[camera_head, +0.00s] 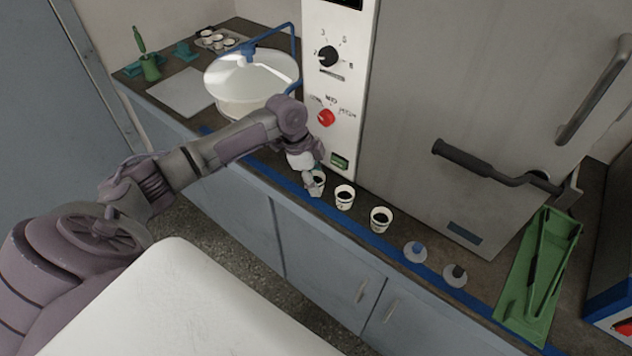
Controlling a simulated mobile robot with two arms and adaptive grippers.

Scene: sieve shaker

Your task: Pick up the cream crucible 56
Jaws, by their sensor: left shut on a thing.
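Three cream crucibles with dark contents stand in a row on the counter's front edge, before the large grey furnace. The leftmost crucible (320,178) is partly hidden by my left gripper (313,184). The gripper reaches down from the left and is shut on it. The middle crucible (344,197) and the right crucible (381,219) stand free to its right. The number 56 cannot be read on any of them. My right gripper is not in view.
A white round vessel (252,82) with blue tubing stands at left.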

